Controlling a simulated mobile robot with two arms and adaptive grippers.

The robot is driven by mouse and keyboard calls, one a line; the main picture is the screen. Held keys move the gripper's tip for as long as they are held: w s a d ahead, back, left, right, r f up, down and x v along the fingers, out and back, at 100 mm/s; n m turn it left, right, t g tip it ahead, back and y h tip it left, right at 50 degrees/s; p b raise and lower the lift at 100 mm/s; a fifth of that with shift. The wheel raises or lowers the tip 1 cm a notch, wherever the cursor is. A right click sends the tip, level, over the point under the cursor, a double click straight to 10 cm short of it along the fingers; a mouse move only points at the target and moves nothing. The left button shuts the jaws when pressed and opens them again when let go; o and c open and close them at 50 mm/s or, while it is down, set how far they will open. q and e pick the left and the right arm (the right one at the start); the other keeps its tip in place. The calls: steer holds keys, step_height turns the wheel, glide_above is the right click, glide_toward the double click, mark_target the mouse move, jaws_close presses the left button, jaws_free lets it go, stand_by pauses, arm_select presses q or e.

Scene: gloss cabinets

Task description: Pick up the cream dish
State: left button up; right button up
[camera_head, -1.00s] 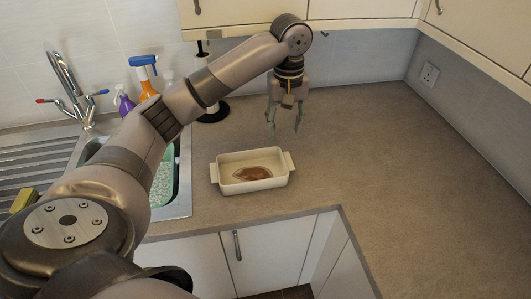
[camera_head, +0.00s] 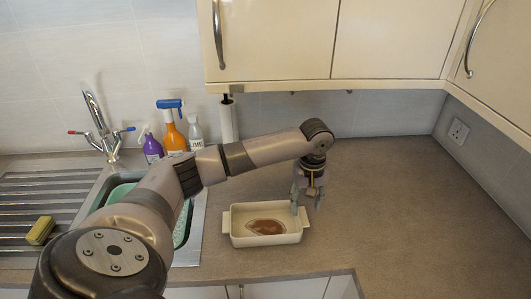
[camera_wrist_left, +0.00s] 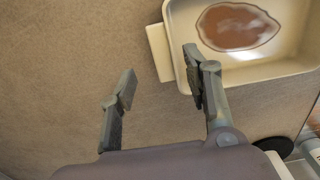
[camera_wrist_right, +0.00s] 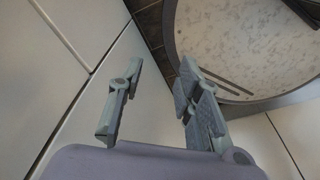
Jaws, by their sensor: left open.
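The cream dish (camera_head: 240,240) is a rectangular dish with two end handles and a brown stain or residue inside. It stands upright on the counter, right of the sink. My left gripper (camera_head: 307,207) is open and points down at the dish's right end, above the counter. In the left wrist view the dish (camera_wrist_left: 176,22) is at the upper right, with its end handle near the fingertips. The left fingers (camera_wrist_left: 158,90) are apart with nothing between them; one overlaps the dish's corner. My right gripper (camera_wrist_right: 155,85) shows only in the right wrist view, open and empty, away from the dish.
The sink (camera_head: 193,238) with a green basin lies left of the dish. Purple, orange and white bottles (camera_head: 172,138) and a paper-towel holder (camera_head: 227,125) stand behind. A sponge (camera_head: 40,230) lies on the drainer. Wall cabinets (camera_head: 390,40) overhang the back. Counter right is clear.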

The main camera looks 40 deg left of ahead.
mark_target(303, 215)
arm_select(q)
steer(key=shift+s+f, duration=0.15)
steer(key=shift+f, duration=0.2)
steer(key=f+p, duration=0.1)
steer(key=f, duration=0.2)
steer(key=shift+s+f+p, duration=0.2)
steer(key=shift+f+p, duration=0.15)
steer(key=shift+p, duration=0.05)
steer(key=shift+f, duration=0.35)
steer(key=c, duration=0.6)
jaws_close()
arm_select(e)
steer(key=shift+s+a+r, duration=0.1)
steer(key=shift+s+r, duration=0.4)
steer(key=shift+r, duration=0.35)
